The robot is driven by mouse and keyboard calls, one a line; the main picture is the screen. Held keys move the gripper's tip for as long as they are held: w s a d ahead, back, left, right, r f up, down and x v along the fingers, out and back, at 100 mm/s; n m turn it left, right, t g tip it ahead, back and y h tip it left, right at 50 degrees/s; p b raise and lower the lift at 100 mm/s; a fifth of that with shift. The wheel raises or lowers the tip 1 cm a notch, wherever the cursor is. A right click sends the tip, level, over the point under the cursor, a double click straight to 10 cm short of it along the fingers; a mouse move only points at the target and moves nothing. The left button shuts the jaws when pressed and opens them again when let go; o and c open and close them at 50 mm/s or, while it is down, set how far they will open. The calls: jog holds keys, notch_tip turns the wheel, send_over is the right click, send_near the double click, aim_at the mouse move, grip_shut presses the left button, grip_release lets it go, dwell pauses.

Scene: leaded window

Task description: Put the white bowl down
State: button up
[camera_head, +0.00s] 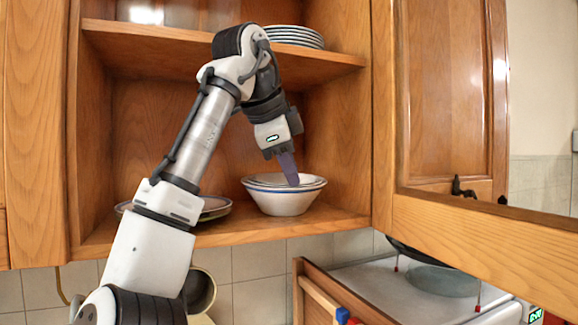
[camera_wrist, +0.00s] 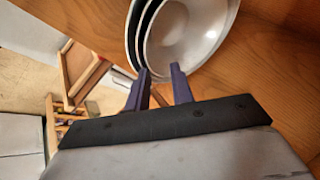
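The white bowl (camera_head: 283,199) with blue bands sits upright on the lower cabinet shelf, at its right side. It looks nested with other bowls, as stacked rims show in the wrist view (camera_wrist: 190,32). My gripper (camera_head: 291,183) points down at the bowl from above, its fingertips at the bowl's near rim. In the wrist view my gripper's two purple fingers (camera_wrist: 160,70) stand apart with a visible gap, around the edge of the stack. I see no pinch on the rim. The exact contact is hidden.
A plate (camera_head: 214,208) lies on the lower shelf (camera_head: 246,232) at left, partly behind my arm. A plate stack (camera_head: 294,37) stands on the upper shelf (camera_head: 340,60). The open cabinet door (camera_head: 452,100) is at right. Below are a counter (camera_head: 380,288) and an open drawer (camera_head: 320,295).

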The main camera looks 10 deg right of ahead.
jog(key=shift+s+a+r, duration=0.2)
jog(key=shift+a+r, duration=0.1)
jog(key=shift+r, duration=0.1)
jog(key=s+a+b, duration=0.1)
jog(key=s+a, duration=0.7)
jog(key=shift+s+a, duration=0.25)
jog(key=shift+s, duration=0.05)
dwell(0.3)
